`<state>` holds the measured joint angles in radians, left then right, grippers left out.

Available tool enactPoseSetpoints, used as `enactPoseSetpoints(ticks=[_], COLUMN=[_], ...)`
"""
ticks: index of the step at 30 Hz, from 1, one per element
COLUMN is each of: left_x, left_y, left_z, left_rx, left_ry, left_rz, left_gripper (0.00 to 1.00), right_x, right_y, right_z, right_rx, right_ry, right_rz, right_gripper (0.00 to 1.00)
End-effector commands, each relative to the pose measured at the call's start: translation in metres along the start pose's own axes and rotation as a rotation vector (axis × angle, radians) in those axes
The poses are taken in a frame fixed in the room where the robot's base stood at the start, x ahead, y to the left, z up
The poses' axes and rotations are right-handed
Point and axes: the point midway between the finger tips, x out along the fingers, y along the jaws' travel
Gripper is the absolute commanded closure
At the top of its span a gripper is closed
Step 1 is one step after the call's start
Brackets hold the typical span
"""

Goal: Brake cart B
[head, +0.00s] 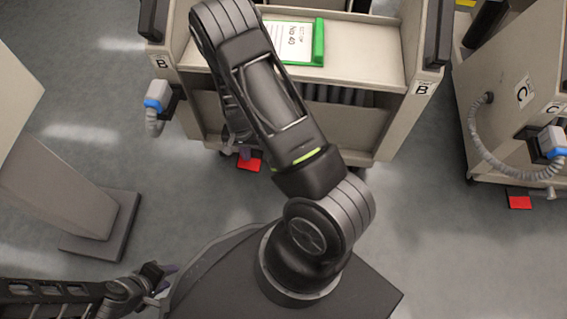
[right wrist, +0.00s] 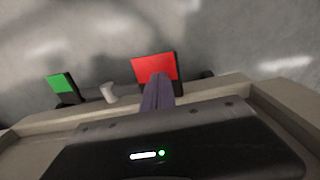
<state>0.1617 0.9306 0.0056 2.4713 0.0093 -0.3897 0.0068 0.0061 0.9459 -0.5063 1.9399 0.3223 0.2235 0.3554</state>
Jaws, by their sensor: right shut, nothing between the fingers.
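Cart B (head: 385,135) is a beige trolley with "B" labels, standing in front of me in the head view. Its red pedal (head: 249,165) shows low at its near side; in the right wrist view the red pedal (right wrist: 153,66) is beside a green pedal (right wrist: 61,84). My right gripper (head: 243,153) is down by the red pedal, mostly hidden by my arm. In the right wrist view its purple fingers (right wrist: 157,93) are shut and empty, overlapping the red pedal's lower edge; I cannot tell whether they touch. My left gripper (head: 166,281) is far from the cart; its opening is unclear.
Cart C (head: 509,75), with a hanging grey hose (head: 483,155) and its own red pedal (head: 520,202), stands at the right. A blue-banded connector (head: 155,100) hangs at cart B's left. A beige pedestal (head: 65,205) stands at the left. Grey floor is free between.

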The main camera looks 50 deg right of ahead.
Motion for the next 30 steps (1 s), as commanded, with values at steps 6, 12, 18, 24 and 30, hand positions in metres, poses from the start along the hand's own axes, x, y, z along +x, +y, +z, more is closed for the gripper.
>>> enactPoseSetpoints(ticks=[6,12,18,24,30], left_x=[0.006,0.013,0.020,0.026,0.031], left_y=[-0.002,-0.004,-0.006,-0.008,-0.010], left_z=[0.000,-0.001,-0.002,-0.003,-0.003], left_rx=[0.000,-0.001,-0.001,-0.001,-0.002], left_ry=[0.002,0.006,0.010,0.013,0.014], left_rz=[0.000,0.000,0.000,0.000,0.001], left_gripper=[0.64,0.64,0.64,0.64,0.64], right_x=[0.008,0.016,0.024,0.033,0.041], right_y=[0.000,0.000,0.001,0.001,0.002], right_z=[0.000,0.000,0.000,0.000,0.000], right_rx=[0.000,0.000,0.000,0.001,0.001], right_ry=[0.000,0.000,0.000,0.000,-0.001], right_rz=[0.000,0.000,0.001,0.002,0.003], right_gripper=[1.00,1.00,1.00,1.00,1.00])
